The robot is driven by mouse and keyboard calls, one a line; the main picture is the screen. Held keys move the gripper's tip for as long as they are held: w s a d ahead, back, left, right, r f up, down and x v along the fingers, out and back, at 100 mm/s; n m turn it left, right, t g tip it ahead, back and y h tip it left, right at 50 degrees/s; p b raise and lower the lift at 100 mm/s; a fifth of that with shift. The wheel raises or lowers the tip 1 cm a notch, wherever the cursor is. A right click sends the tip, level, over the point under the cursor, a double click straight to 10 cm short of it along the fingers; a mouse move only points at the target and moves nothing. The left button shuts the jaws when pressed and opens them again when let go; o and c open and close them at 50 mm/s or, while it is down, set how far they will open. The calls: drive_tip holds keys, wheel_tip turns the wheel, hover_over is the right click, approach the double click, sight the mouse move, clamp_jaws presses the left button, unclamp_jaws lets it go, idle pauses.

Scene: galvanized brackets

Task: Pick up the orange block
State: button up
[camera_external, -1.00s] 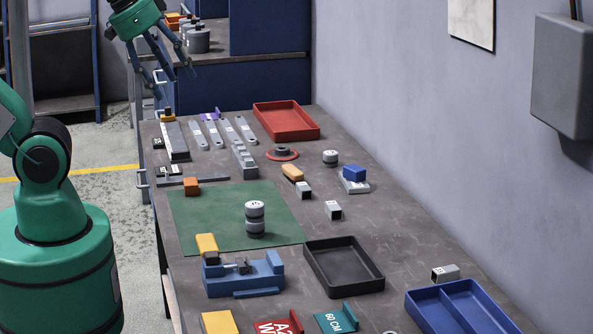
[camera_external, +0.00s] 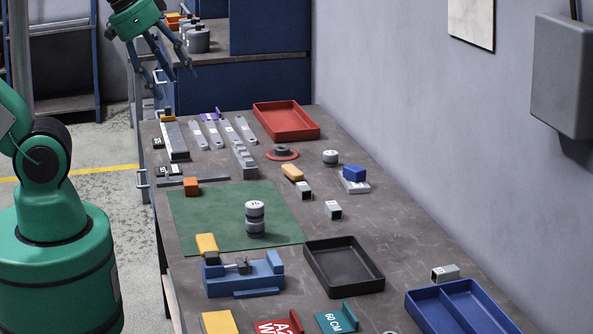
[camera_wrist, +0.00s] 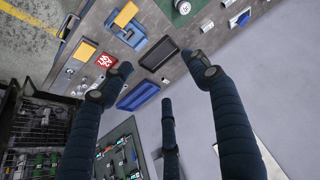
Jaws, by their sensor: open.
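The orange block (camera_external: 191,186) is a small cube at the left edge of the green mat (camera_external: 275,203), beside a flat grey bar. It cannot be made out in the wrist view. My gripper (camera_external: 172,82) is at the upper left of the external view, high up and well away from the block. Its fingers are spread and empty. In the wrist view my gripper (camera_wrist: 158,68) shows dark fingers spread apart, with the bench beyond them.
A yellow-orange piece (camera_external: 292,172) lies near the bench middle. Stacked round weights (camera_external: 255,227) stand on the mat. A blue vise (camera_external: 262,273), black tray (camera_external: 379,282), red tray (camera_external: 316,130) and blue divided bin (camera_external: 413,301) occupy the bench. A wall bounds the right side.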

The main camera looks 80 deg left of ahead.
drive_tip(key=shift+o, duration=1)
drive_tip(key=w+a+f+g+b, duration=0.1)
drive_tip(key=w+a+f, duration=0.4)
drive_tip(key=a, duration=0.5)
drive_tip(key=w+a+f+g+b, duration=0.1)
drive_tip(key=w+a+f+b, duration=0.1)
drive_tip(key=w+a+f, duration=0.6)
drive_tip(key=s+a+f, duration=0.2)
drive_tip(key=a+f, duration=0.3)
drive_tip(key=a, duration=0.3)
drive_tip(key=s+a+f+g+b, duration=0.1)
drive_tip(key=s+a+f, duration=0.1)
drive_tip(key=a+f, duration=0.3)
drive_tip(key=s+a+f+b, duration=0.1)
drive_tip(key=s+a+f, duration=0.2)
drive_tip(key=a, duration=0.9)
wheel_tip(320, 180, down, 2)
drive_tip(key=shift+a+f+m+g, duration=0.1)
drive_tip(key=shift+a+m+g, duration=0.1)
drive_tip(key=shift+m+g, duration=0.15)
